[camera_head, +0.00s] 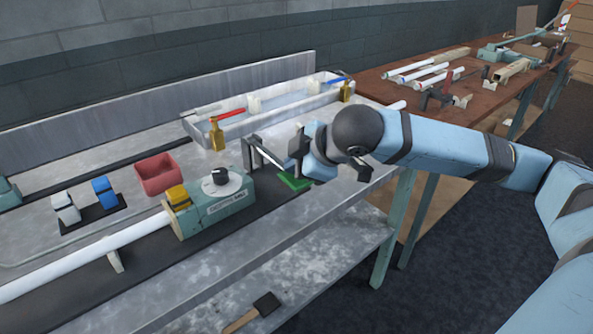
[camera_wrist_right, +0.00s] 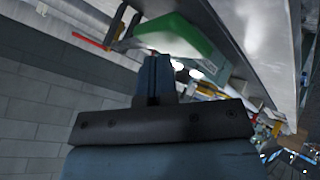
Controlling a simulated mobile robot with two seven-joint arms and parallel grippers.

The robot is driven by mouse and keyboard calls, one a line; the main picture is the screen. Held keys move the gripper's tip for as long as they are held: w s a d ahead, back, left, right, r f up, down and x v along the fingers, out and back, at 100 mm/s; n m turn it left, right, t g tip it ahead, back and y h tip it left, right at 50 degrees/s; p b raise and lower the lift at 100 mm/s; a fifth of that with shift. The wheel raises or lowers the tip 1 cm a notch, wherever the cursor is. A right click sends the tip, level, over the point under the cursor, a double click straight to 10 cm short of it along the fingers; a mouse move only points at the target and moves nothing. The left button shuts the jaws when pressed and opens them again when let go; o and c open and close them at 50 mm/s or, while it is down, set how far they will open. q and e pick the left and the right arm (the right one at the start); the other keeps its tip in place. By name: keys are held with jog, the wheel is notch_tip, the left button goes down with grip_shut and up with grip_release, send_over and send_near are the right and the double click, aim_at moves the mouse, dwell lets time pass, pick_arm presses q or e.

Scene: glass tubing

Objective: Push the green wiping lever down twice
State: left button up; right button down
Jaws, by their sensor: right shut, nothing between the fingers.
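My left gripper is not in view.
A green machine with a black knob (camera_head: 219,177) and a long white tube (camera_head: 75,260) lie left of the lever. A lower shelf (camera_head: 290,275) runs underneath.

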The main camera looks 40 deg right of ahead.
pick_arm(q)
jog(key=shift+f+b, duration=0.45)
pick_arm(e)
jog(key=shift+f, duration=1.6)
dwell(0.6)
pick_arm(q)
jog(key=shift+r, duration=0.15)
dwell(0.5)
pick_arm(e)
jog(key=shift+r+p, duration=0.4)
jog(key=shift+p, duration=0.05)
jog(key=shift+r+p, duration=0.25)
jog(key=shift+p, duration=0.1)
jog(key=shift+r+p, duration=1.05)
jog(key=shift+p, duration=0.1)
jog(key=shift+r+p, duration=0.95)
jog(key=shift+p, duration=0.25)
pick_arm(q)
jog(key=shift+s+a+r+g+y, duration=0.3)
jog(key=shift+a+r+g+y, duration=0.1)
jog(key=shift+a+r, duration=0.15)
